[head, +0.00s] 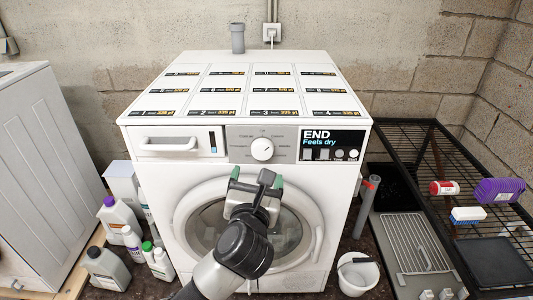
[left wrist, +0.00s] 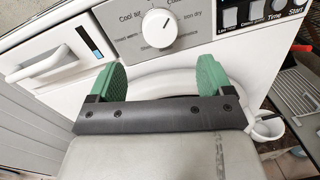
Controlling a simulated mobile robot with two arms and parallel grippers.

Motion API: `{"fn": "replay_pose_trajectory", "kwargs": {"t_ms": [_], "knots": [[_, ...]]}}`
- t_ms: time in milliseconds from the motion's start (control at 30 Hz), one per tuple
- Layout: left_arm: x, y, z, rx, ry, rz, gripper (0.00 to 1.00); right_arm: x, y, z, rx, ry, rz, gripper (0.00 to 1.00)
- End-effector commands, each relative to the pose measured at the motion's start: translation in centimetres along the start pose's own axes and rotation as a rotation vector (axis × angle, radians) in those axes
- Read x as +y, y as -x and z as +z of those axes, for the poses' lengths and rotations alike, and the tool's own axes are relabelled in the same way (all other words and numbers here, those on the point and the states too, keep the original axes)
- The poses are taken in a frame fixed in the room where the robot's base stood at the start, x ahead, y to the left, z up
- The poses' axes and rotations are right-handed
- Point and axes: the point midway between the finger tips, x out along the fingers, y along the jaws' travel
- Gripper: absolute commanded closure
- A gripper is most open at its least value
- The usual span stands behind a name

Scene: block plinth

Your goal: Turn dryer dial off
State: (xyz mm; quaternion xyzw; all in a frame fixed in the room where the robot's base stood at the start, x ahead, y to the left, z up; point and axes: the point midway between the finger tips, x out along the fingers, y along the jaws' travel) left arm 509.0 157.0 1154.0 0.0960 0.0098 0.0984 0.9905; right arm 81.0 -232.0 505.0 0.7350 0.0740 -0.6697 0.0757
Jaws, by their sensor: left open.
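The dryer dial (head: 262,149) is a round white knob on the grey panel at the top front of the white dryer (head: 335,190). It also shows at the top of the left wrist view (left wrist: 160,28), with printed labels around it. A display (head: 331,145) right of the dial reads "END Feels dry". My left gripper (head: 257,178) has green fingertips and is in front of the dryer, just below the dial in the head view. Its fingers are apart with nothing between them, and it does not touch the dial. My right gripper is not in view.
Bottles (head: 120,222) stand on the floor left of the dryer. A white bucket (head: 357,272) stands at its front right. A black wire rack (head: 430,150) with brushes is at the right. Another white appliance (head: 45,165) is at the far left.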

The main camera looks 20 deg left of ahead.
Motion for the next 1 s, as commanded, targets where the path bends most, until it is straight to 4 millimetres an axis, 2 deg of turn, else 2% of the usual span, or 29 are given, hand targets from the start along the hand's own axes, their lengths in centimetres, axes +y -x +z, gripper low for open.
{"fn": "replay_pose_trajectory", "kwargs": {"t_ms": [200,400,600,867,1000], "knots": [[0.1,-4.4,0.3,-0.001,-0.005,0.002,0.19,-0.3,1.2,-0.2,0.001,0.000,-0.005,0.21],[0.1,-7.4,0.2,-0.001,-0.005,0.002,0.19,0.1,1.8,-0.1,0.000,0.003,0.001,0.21],[0.1,-8.7,0.1,-0.001,-0.003,0.000,0.19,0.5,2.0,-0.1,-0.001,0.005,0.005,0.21],[0.1,-8.7,0.0,-0.001,-0.003,0.000,0.19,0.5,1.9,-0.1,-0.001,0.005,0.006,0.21],[0.1,-8.7,0.0,-0.001,-0.003,0.000,0.41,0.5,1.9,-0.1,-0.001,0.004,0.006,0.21]]}}
